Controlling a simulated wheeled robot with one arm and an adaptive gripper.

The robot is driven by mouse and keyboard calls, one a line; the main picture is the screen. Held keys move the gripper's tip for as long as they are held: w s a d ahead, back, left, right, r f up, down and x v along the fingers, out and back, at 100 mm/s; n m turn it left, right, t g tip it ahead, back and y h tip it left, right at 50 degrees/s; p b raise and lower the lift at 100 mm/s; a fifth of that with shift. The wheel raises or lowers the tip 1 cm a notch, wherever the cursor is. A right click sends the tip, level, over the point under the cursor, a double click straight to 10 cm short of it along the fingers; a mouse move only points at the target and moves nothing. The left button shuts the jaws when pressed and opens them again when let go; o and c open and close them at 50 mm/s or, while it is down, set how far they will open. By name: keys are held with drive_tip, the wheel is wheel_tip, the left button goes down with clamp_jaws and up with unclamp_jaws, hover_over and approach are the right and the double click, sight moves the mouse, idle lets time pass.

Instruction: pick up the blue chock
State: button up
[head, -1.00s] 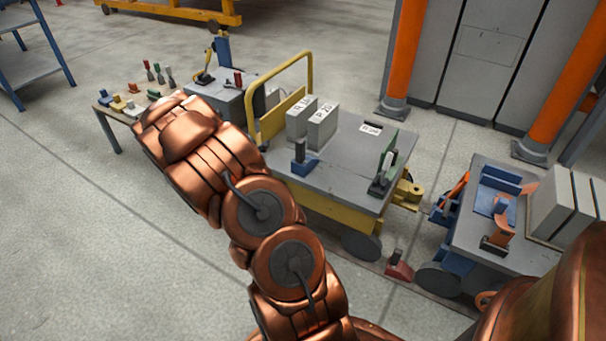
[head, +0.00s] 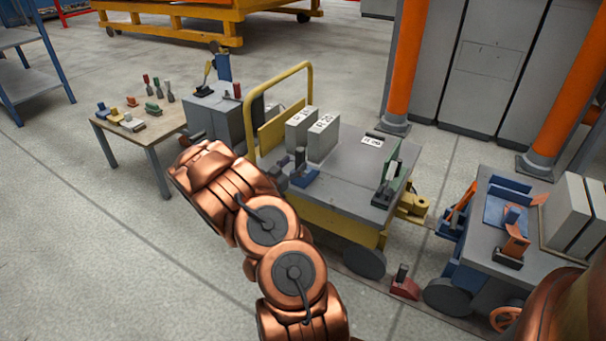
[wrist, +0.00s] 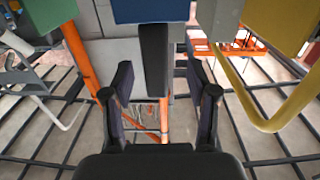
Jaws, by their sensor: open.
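The blue chock (head: 306,179) sits on the near left part of the grey cart top, with its dark upright handle. In the wrist view the chock's blue body (wrist: 150,11) is at the top edge and its dark handle (wrist: 154,60) points down the picture, in line with the gap between my fingers. My gripper (head: 284,166) is just left of the chock at about handle height, partly hidden behind my arm. In the wrist view my gripper (wrist: 158,78) is open, one finger on each side of the handle, with visible gaps to it.
Two labelled grey blocks (head: 314,133) stand behind the chock. A green panel on a dark stand (head: 390,178) is at the cart's right. A yellow rail (head: 250,98) rises at the cart's left end. A red chock (head: 404,284) lies on the floor.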

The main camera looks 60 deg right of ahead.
sight(298, 162)
drive_tip(key=shift+s+d+r+b, duration=0.1)
drive_tip(key=shift+s+d+b, duration=0.1)
drive_tip(key=shift+d+b, duration=0.45)
drive_tip(key=shift+s+d+r+b, duration=0.15)
drive_tip(key=shift+d+b, duration=0.15)
drive_tip(key=shift+d, duration=0.55)
drive_tip(key=shift+w+d, duration=0.15)
drive_tip(key=shift+d, duration=0.85)
clamp_jaws()
